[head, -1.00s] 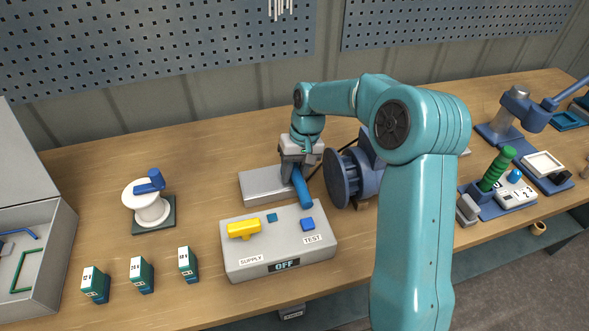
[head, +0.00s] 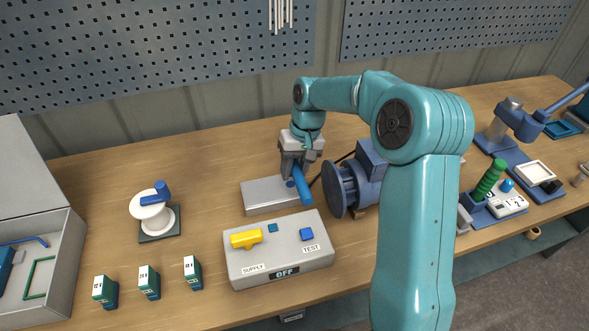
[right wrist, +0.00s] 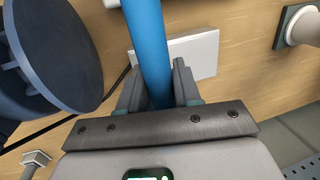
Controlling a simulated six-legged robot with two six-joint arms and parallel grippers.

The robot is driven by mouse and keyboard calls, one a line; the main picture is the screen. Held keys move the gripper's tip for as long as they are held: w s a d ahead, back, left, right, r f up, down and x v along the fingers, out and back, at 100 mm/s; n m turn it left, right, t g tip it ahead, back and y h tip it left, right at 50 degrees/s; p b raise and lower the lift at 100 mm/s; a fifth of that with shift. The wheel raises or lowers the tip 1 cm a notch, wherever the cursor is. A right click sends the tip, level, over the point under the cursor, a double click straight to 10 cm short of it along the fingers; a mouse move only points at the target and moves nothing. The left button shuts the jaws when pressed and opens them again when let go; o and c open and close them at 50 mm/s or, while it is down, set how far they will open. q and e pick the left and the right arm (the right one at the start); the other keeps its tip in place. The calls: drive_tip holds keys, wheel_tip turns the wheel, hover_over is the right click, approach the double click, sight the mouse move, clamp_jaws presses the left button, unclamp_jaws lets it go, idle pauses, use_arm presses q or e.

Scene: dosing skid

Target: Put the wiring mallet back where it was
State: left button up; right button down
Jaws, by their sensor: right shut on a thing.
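My right gripper (head: 298,163) is shut on a blue cylindrical bar, which I take to be the wiring mallet (head: 306,190). In the head view the bar slants down out of the jaws. In the right wrist view the blue bar (right wrist: 150,40) runs between the two fingers (right wrist: 158,95) and out of the top edge, so its far end is hidden there. The gripper is above a low grey block (head: 262,195); I cannot tell if the bar touches it. My left gripper is not in view.
A grey switch box (head: 255,268) marked OFF stands in front. A dark blue flanged machine (head: 340,188) is close on the right. A white spool (head: 152,215), several green blocks (head: 149,282) and an open grey case (head: 60,285) are left. Bench behind the spool is clear.

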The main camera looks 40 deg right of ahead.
drive_tip(key=v, duration=0.1)
drive_tip(key=p+v, duration=0.1)
drive_tip(key=shift+a+r+p, duration=0.2)
drive_tip(key=shift+r+p, duration=0.1)
drive_tip(key=shift+r, duration=0.2)
drive_tip(key=shift+f, duration=0.1)
